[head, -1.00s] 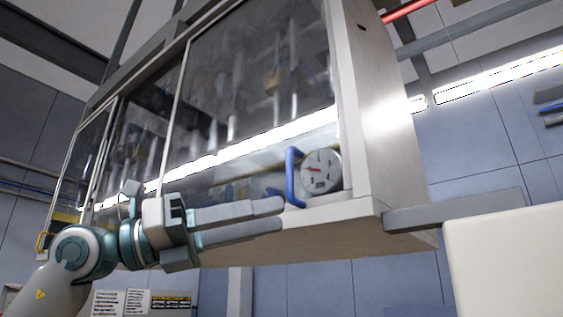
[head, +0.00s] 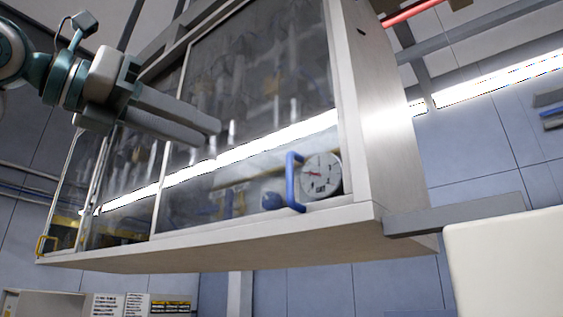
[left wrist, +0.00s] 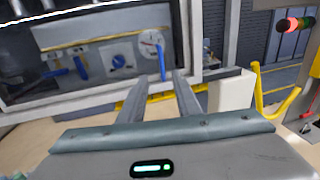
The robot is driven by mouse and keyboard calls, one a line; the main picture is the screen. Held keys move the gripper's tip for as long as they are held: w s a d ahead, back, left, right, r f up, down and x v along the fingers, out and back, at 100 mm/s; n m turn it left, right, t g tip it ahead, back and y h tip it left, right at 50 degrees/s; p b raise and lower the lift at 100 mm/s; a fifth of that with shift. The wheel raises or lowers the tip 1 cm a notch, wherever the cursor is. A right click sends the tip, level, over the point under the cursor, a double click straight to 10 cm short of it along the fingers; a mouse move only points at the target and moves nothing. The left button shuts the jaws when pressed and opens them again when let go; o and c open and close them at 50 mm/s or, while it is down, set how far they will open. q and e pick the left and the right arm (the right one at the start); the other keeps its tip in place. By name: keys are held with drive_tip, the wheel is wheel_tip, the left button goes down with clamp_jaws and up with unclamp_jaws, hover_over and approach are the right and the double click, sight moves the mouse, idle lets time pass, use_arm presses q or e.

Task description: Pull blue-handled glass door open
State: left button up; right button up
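The glass door (head: 255,90) is the large dark pane at the front right of a metal-framed cabinet. It looks flush with the frame. Its blue handle (head: 292,182) is at the lower right, in front of a round white gauge (head: 321,174). My left gripper (head: 212,133) is up and to the left of the handle, in front of the glass, with its fingers a little apart and nothing seen between them. In the left wrist view the blue handle (left wrist: 161,62) lies past the left gripper's fingertips (left wrist: 167,76), apart from them as far as I can tell. My right gripper is not in view.
A yellow handle (head: 45,244) is at the cabinet's far left bottom corner. A grey bar (head: 455,213) juts out at the cabinet's right. A yellow curved bar (left wrist: 275,103) stands at the right in the left wrist view.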

use_arm(q)
drive_tip(key=shift+d, duration=0.1)
drive_tip(key=p, duration=0.7)
approach(287, 164)
drive_tip(key=x, duration=0.7)
drive_tip(key=shift+w+d+r, duration=0.1)
drive_tip(key=shift+p+x, duration=0.35)
drive_tip(key=shift+x, duration=0.4)
clamp_jaws()
